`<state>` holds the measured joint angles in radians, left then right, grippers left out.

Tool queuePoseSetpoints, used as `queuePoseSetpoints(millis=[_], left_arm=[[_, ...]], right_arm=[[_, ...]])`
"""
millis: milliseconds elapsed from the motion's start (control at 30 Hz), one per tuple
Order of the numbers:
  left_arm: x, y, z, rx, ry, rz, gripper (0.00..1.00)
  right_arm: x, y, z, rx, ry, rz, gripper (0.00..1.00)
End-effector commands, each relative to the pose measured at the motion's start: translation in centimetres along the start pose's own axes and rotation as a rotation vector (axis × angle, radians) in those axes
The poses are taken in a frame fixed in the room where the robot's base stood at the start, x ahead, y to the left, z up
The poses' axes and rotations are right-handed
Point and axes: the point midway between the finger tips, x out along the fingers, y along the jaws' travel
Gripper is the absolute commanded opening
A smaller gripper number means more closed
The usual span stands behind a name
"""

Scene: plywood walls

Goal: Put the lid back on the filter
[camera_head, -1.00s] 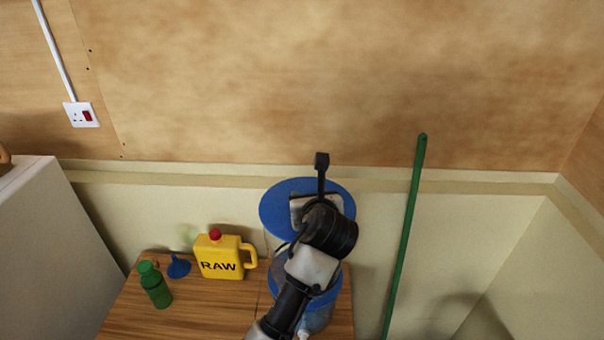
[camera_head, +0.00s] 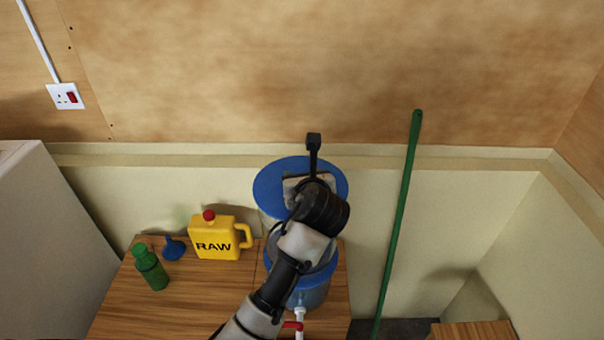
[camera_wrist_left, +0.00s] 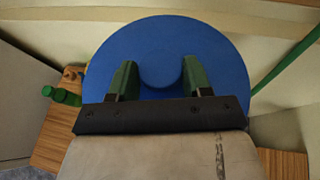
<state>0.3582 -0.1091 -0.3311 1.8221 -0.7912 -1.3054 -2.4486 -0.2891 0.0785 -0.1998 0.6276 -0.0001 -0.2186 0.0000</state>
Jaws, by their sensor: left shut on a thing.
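The lid is a wide blue disc (camera_head: 268,184) with a round raised knob at its middle, and it fills much of the left wrist view (camera_wrist_left: 105,75). My left gripper (camera_wrist_left: 160,74) is shut on the lid's knob, one green finger on either side. The filter (camera_head: 311,296) stands on the wooden top, with a clear body, a blue band and a white tap with a red part low in front. The lid is at the top of the filter; whether it touches the rim is hidden. My arm covers much of the filter. My right gripper is not in view.
A yellow RAW jug (camera_head: 213,241) with a red cap, a blue funnel (camera_head: 174,250) and a green bottle (camera_head: 151,269) stand left on the wooden table (camera_head: 205,290). A green pole (camera_head: 400,215) leans at the right. A plywood wall is behind.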

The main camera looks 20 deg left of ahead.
Motion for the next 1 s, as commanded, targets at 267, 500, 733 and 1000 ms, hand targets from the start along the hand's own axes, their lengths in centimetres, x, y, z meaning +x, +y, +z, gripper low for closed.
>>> queuePoseSetpoints(millis=[267, 500, 733, 1000], left_arm=[[0.7, 0.1, -1.7, 0.001, 0.001, 0.002, 0.22], [1.2, 0.1, -3.0, 0.001, 0.0, 0.001, 0.22], [1.8, 0.1, -4.2, 0.002, 0.0, 0.001, 0.22], [2.1, 0.1, -5.1, 0.002, 0.0, 0.002, 0.22]], right_arm=[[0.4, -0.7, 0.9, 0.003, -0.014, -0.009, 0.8], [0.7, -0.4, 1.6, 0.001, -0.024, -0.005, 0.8], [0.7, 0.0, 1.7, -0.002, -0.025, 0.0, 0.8], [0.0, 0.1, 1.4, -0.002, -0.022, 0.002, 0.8]])
